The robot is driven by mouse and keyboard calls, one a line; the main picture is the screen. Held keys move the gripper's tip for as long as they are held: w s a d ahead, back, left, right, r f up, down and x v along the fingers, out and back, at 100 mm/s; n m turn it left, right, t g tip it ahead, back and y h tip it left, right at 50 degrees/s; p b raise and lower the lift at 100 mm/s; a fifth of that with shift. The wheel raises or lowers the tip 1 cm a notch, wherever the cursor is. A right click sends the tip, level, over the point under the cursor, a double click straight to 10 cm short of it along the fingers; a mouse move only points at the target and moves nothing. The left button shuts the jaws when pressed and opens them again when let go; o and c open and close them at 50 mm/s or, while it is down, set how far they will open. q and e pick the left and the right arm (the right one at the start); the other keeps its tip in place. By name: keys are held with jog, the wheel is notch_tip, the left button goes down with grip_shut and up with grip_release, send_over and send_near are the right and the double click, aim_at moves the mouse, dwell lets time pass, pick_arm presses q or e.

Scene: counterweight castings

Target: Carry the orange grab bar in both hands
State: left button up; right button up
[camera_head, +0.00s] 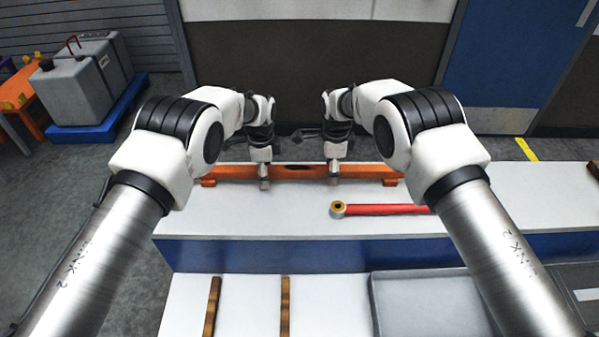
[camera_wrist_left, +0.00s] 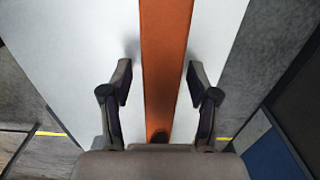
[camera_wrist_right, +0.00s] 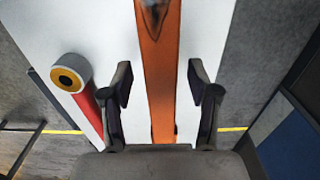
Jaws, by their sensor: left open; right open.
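The orange grab bar (camera_head: 225,172) lies along the back of the white bench top, resting on small orange supports (camera_head: 208,182) near its ends. A dark mark shows at its middle. My left gripper (camera_head: 264,184) is open over the left part of the bar. In the left wrist view the bar (camera_wrist_left: 166,60) runs between the open fingers (camera_wrist_left: 160,85), with a gap on each side. My right gripper (camera_head: 334,180) is open over the right part. In the right wrist view the bar (camera_wrist_right: 160,80) passes between its fingers (camera_wrist_right: 160,85), apart from both.
A red bar with a yellow-ringed end (camera_head: 338,209) lies in front of the grab bar; its end (camera_wrist_right: 68,79) is left of my right gripper in the wrist view. A grey tray (camera_head: 420,305) and brown strips (camera_head: 285,305) are on the nearer surface. A grey tank (camera_head: 80,85) stands far left.

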pick_arm(q)
grip_shut()
pick_arm(e)
grip_shut()
jog(key=shift+r, duration=0.1)
